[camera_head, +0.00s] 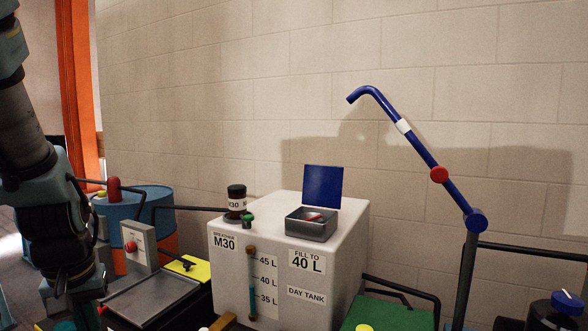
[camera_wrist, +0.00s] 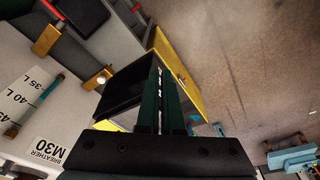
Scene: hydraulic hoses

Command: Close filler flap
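The filler flap (camera_head: 323,187) is a blue square plate standing upright, open, at the back of a small grey metal filler box (camera_head: 312,229). The box sits on top of the white day tank (camera_head: 235,275), and something red and white shows inside it. My gripper (camera_wrist: 166,98) points down past the tank's front side in the wrist view, well away from the flap. Its two dark green fingers lie close together with nothing visible between them. In the head view my arm hangs at the far left, and the fingertips cannot be made out. The flap is out of the wrist view.
A black-capped breather jar (camera_head: 236,200) and a green knob (camera_head: 247,221) stand on the tank's left top. A blue pipe arm (camera_head: 420,150) with a red knob rises at the right. A blue drum (camera_head: 140,215) stands at the left. The space above the tank is clear.

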